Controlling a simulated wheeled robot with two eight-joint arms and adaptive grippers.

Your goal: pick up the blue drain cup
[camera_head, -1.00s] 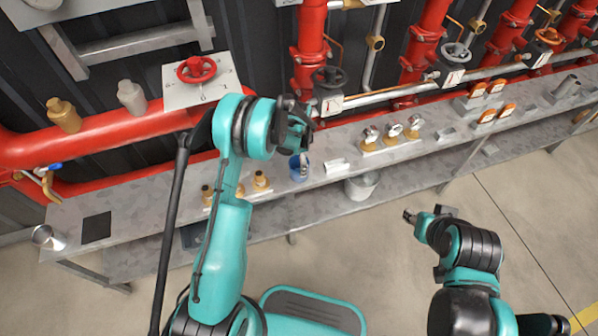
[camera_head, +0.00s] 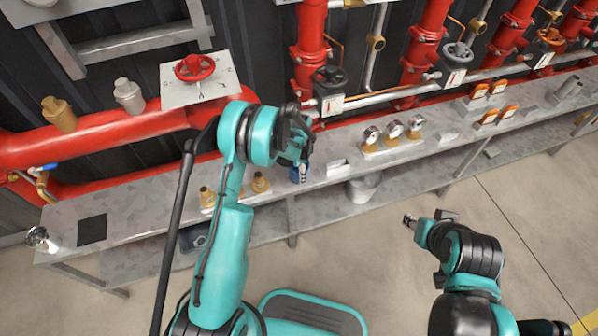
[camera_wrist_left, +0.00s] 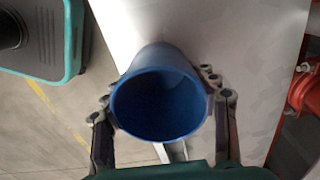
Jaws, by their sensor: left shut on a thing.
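The blue drain cup (camera_wrist_left: 158,62) fills the middle of the left wrist view, with its open mouth facing the camera. My left gripper (camera_wrist_left: 160,98) has a finger on each side of the cup and is shut on it. In the head view the left gripper (camera_head: 299,160) is over the grey bench, and a small part of the blue cup (camera_head: 299,174) shows below it. Whether the cup touches the bench is hidden. My right gripper (camera_head: 427,218) is away to the right, over the floor in front of the bench; its opening is too small to tell.
Brass fittings (camera_head: 260,182) stand left of the cup on the grey bench (camera_head: 150,213). A white block (camera_head: 337,167) and several gauges (camera_head: 392,133) are to its right. A bucket (camera_head: 363,188) is on the lower shelf. Red pipes and valves (camera_head: 330,78) line the back.

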